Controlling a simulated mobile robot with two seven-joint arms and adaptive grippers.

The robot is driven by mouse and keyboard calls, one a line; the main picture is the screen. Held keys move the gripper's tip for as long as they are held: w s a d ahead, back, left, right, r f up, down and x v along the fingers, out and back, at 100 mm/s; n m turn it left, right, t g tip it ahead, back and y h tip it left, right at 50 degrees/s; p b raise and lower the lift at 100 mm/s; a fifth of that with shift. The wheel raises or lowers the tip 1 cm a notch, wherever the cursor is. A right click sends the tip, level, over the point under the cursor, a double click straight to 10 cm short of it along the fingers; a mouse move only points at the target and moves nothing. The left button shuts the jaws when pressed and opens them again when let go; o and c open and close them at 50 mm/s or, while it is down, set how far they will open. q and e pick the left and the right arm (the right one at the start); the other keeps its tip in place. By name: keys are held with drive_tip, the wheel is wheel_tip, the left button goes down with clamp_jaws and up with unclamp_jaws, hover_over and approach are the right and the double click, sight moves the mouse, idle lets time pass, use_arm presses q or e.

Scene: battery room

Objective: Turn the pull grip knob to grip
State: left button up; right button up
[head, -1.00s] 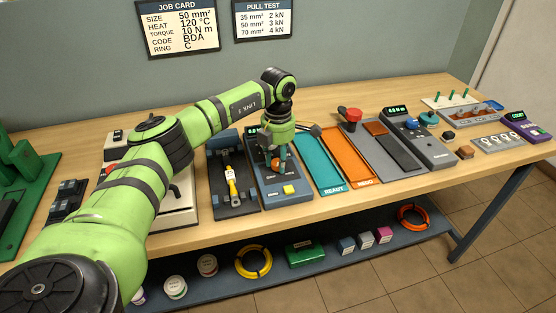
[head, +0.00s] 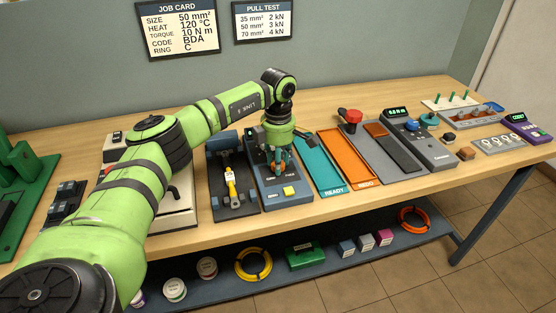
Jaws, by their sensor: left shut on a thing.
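The blue-grey device (head: 268,197) with a square yellow button stands in the middle of the bench. My left gripper (head: 278,168) points straight down over its upper part. It is shut on the pull grip knob, an orange-red part that shows only in slivers between the fingers. The fingers and wrist hide most of the knob, so its pointing direction cannot be told. My right gripper is not in view.
Left of the device is a dark fixture (head: 221,200) holding a yellow-handled part. To its right lie a teal READY tray (head: 327,181) and an orange REDO tray (head: 361,185). A grey unit (head: 432,150) with a lit display stands further right.

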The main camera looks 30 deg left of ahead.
use_arm(q)
drive_tip(key=o, duration=1.2)
drive_tip(key=shift+c, duration=0.2)
drive_tip(key=shift+r, duration=0.15)
wheel_tip(320, 180, up, 12)
